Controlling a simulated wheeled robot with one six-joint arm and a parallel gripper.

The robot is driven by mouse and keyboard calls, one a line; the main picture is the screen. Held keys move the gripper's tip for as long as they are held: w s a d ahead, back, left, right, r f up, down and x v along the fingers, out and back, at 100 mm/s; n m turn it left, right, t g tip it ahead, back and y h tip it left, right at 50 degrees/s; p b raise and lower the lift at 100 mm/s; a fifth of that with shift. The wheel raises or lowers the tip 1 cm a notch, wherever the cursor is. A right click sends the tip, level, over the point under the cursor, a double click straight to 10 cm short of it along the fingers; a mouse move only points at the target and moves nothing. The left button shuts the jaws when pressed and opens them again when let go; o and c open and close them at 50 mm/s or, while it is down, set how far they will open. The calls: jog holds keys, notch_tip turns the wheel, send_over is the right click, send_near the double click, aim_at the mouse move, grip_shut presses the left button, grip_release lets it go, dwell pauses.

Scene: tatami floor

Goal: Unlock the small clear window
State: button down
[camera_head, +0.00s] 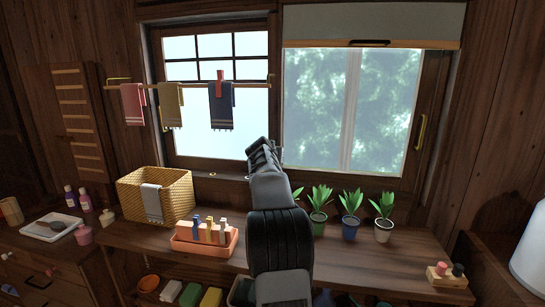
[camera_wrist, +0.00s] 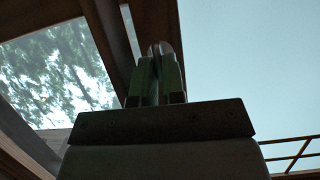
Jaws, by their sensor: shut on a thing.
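The smaller clear window (camera_head: 190,142), with a dark lattice across its top, is at the left in the head view. In the wrist view its pale pane (camera_wrist: 255,70) fills the right side. My gripper (camera_head: 262,146) reaches up to the dark upright frame between the two windows. In the wrist view my gripper (camera_wrist: 156,72) is shut on a small, rounded greyish piece (camera_wrist: 161,47) at the frame, seemingly the window's latch. The fingers hide most of it, and its turn cannot be told. In the head view my arm hides this spot.
A larger window (camera_head: 335,120) with a brass handle (camera_head: 421,132) is on the right, under a blind (camera_head: 370,22). Towels hang from a rail (camera_head: 190,86) before the left window. A basket (camera_head: 180,190), orange tray (camera_head: 190,246) and potted plants (camera_head: 351,226) stand on the counter below.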

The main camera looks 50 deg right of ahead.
jog(key=c, duration=1.2)
grip_release()
jog(key=shift+f, duration=0.15)
jog(key=shift+c, duration=0.2)
jog(key=shift+b+v, duration=1.7)
jog(key=shift+v, duration=2.25)
jog(key=shift+w, duration=0.15)
